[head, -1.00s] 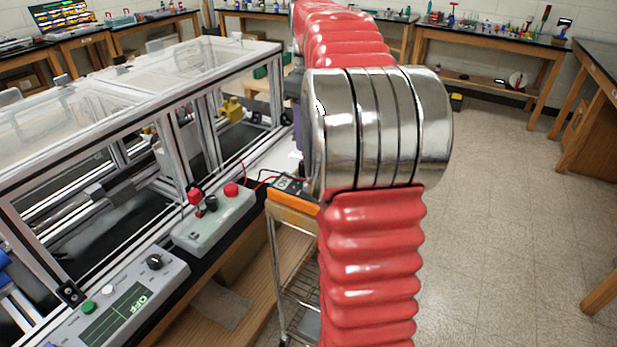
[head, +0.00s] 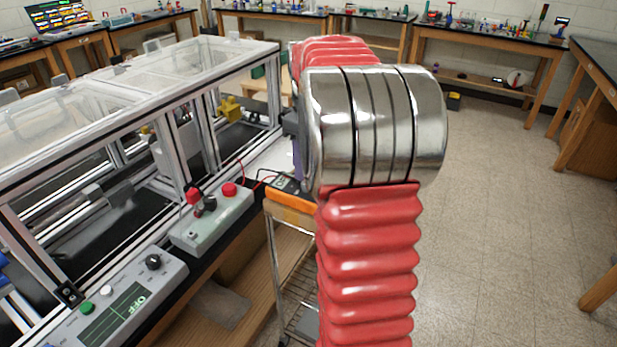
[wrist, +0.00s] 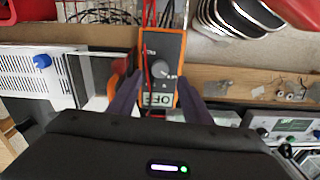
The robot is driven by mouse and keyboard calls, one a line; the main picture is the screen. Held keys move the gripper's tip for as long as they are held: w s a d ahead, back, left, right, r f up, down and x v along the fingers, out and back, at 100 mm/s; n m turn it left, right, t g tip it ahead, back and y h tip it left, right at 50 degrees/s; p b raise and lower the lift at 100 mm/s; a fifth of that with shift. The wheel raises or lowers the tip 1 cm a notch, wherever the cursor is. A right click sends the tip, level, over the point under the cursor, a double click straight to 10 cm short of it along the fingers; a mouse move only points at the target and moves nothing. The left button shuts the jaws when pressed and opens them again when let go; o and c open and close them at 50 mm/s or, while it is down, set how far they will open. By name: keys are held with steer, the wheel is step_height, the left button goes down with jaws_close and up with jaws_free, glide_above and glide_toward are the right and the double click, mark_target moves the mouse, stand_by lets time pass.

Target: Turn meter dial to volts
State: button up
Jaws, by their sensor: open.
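The meter (wrist: 174,52) is dark grey with an orange rim. In the wrist view it lies at upper centre, with its round grey dial (wrist: 160,69) in the middle and red leads at its far end. Its display (wrist: 157,99) reads OFF, upside down. The dial's marks are too small to read fully. My gripper (wrist: 157,88) is open and empty, with one dark finger on each side of the meter's display end in the picture. I cannot tell how high it is above the meter. In the head view the meter (head: 287,184) is partly hidden by my arm.
The clear-topped extrusion frame (head: 140,90) fills the left. Floor at right is clear.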

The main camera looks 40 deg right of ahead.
steer(key=shift+f, duration=2.6)
steer(key=shift+c, duration=0.3)
steer(key=c, duration=0.9)
steer(key=shift+d, duration=0.2)
steer(key=shift+c, duration=0.6)
steer(key=shift+a, duration=0.15)
